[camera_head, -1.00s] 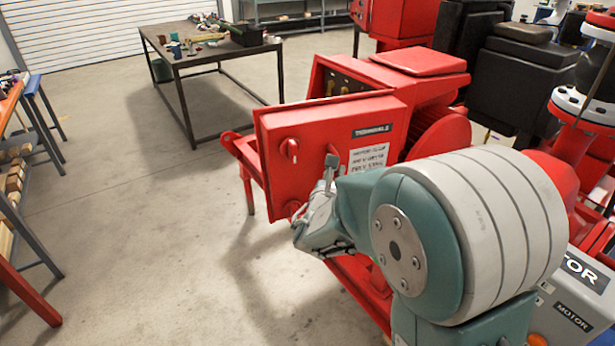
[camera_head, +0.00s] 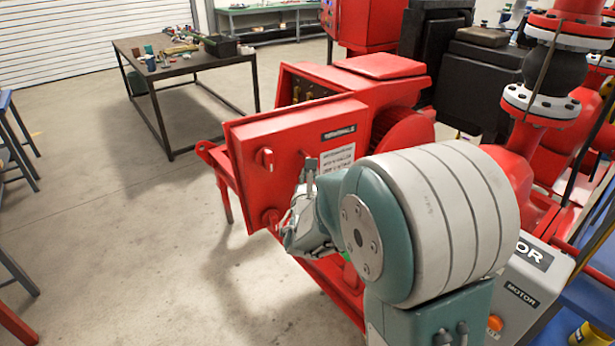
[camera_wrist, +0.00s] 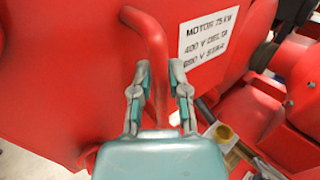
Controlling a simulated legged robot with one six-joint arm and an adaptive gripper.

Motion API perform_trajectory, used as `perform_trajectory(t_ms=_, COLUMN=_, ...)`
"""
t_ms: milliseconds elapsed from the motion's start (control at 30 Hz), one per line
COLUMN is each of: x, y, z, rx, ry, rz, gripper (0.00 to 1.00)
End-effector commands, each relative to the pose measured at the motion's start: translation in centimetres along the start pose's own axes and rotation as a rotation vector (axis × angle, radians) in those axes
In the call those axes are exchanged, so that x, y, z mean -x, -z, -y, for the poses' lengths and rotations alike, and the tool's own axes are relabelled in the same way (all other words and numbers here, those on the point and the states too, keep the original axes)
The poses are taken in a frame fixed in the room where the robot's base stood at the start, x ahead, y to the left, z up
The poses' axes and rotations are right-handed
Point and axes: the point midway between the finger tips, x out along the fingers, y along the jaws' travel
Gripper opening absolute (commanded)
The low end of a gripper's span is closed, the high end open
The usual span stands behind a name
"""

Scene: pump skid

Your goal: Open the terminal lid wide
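The terminal lid (camera_head: 285,150) is a red panel with a TERMINALS label, a knob and a white text plate. It stands partly open, swung out from the red terminal box (camera_head: 380,66), and the box's inside shows in the gap behind its top edge. My gripper (camera_head: 308,190) is at the front of the lid, low and right of its middle. In the wrist view, my gripper (camera_wrist: 160,75) has its fingers on both sides of the lid's curved red handle (camera_wrist: 155,42). They look closed in on the bar; firm contact is hard to judge.
A dark table (camera_head: 185,75) with small items stands behind left. Red pump piping (camera_head: 545,100) and the grey motor box (camera_head: 520,290) are on the right, beside my arm. The concrete floor left of the lid is clear.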

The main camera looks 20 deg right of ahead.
Motion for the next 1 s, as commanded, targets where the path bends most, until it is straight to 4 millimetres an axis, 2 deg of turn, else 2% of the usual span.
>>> perform_trajectory(t_ms=33, x=-0.1, y=-0.1, z=0.1, rx=-0.001, ry=0.002, rz=0.002, gripper=0.50)
perform_trajectory(t_ms=67, x=0.0, y=-0.1, z=0.1, rx=-0.001, ry=0.002, rz=0.001, gripper=0.54)
perform_trajectory(t_ms=467, x=0.5, y=0.0, z=-0.2, rx=0.001, ry=-0.001, rz=0.000, gripper=0.54)
perform_trajectory(t_ms=800, x=5.8, y=0.1, z=-0.1, rx=0.001, ry=-0.002, rz=0.000, gripper=0.54)
perform_trajectory(t_ms=1000, x=7.3, y=0.1, z=0.0, rx=0.001, ry=0.000, rz=0.000, gripper=0.54)
